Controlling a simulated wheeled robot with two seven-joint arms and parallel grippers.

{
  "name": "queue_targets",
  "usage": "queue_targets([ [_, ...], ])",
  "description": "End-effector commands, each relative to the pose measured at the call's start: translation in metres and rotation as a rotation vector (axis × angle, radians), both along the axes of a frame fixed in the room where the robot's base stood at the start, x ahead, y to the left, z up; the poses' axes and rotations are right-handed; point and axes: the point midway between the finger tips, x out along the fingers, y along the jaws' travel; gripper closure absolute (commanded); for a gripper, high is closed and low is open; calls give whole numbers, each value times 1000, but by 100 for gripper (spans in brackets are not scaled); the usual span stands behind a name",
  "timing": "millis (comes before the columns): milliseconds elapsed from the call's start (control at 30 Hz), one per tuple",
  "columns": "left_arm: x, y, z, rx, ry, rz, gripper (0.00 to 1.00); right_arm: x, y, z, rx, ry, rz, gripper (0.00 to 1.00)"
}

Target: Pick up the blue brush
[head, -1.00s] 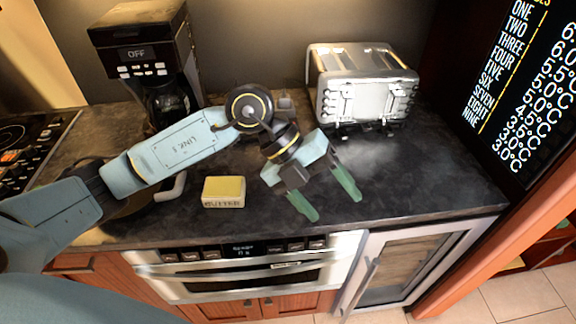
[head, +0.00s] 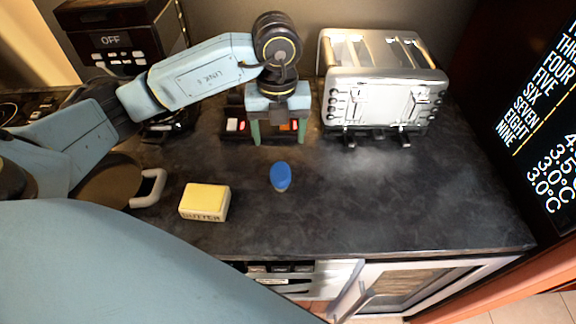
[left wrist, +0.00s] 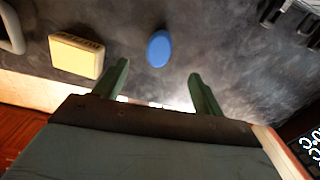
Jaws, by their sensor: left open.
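The blue brush (head: 280,176) stands on the dark counter (head: 370,215) as a small blue rounded shape, right of the butter. In the left wrist view the blue brush (left wrist: 159,49) lies beyond the fingertips, roughly between them in width. My left gripper (head: 278,140) is open and empty, its green fingers pointing down behind the brush in the head view and apart from it. The open fingers also show in the left wrist view (left wrist: 159,75). My right gripper is not in view.
A yellow butter block (head: 204,201) lies left of the brush. A silver toaster (head: 382,85) stands at the back right, a coffee maker (head: 118,45) at the back left. A pan handle (head: 150,188) is at left. The counter's right part is clear.

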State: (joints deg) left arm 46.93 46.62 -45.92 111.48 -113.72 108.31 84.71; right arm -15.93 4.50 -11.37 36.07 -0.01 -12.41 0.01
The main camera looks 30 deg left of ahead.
Motion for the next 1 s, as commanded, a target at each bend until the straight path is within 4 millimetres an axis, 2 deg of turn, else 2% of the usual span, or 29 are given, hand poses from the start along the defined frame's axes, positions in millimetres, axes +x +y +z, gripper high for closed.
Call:
queue_targets([
  [33, -2, 0, -12, 0, 6, -1, 30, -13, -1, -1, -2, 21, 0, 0],
  [100, -1, 0, -26, -1, 7, 0, 30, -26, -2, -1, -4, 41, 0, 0],
  [267, -1, -1, -51, -2, 2, -1, 30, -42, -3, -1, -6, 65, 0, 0],
  [367, -1, -1, -59, -2, 2, -1, 30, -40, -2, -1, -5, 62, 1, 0],
  [467, -1, -1, -64, -2, 1, -1, 30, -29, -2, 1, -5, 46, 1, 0],
  [600, -2, -4, -83, -1, 5, -1, 30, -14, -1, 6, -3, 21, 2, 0],
  [800, -2, -5, -109, -2, 2, -1, 30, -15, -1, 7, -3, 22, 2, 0],
  [1000, -1, -5, -113, -1, -1, -2, 30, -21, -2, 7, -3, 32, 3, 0],
])
